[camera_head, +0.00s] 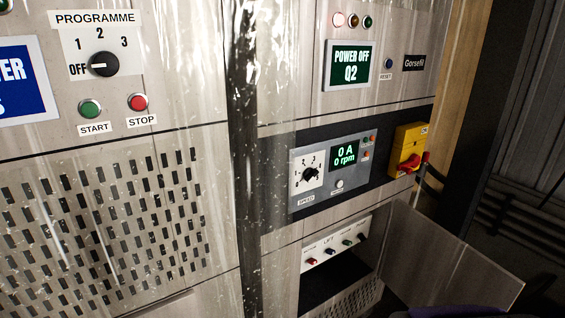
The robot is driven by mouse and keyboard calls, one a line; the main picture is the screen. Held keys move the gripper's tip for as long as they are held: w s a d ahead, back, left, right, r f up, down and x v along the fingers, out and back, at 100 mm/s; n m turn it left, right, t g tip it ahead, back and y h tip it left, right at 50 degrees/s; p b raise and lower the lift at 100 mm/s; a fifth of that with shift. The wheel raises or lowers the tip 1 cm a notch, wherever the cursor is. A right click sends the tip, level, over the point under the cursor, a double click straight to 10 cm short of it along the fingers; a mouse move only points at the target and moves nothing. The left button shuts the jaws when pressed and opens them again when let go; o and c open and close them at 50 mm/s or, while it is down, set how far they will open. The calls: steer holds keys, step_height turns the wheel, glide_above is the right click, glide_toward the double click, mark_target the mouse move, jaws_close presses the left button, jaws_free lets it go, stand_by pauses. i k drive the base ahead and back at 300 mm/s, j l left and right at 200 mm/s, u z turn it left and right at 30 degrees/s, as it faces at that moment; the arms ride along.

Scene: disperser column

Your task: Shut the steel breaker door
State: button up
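The steel breaker door (455,262) stands open at the lower right. It is a plain grey panel, joined along its left edge to the right side of an open compartment (335,292) and swung outward to the right. Inside the compartment, a white switch panel (336,245) with a red knob and several dark knobs is exposed. The lower edge of the door runs close to the bottom of the picture. My gripper cannot be made out. A dark purple shape shows at the bottom edge below the door, too little of it to identify.
Above the compartment are a speed control box (333,170) and a yellow isolator (410,148) with a red handle. A display reads "POWER OFF Q2" (348,66). A dark vertical column (243,150) stands left of them. Dark pipes (525,215) run behind the door at right.

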mark_target(425, 264)
steer(key=l, duration=0.45)
steer(key=i+l+z, duration=0.1)
steer(key=l, duration=0.35)
steer(key=i+l, duration=0.1)
steer(key=l, duration=0.35)
steer(key=l+z, duration=0.1)
steer(key=l, duration=0.35)
steer(key=i+l, duration=0.15)
steer(key=l, duration=0.3)
steer(key=z, duration=0.05)
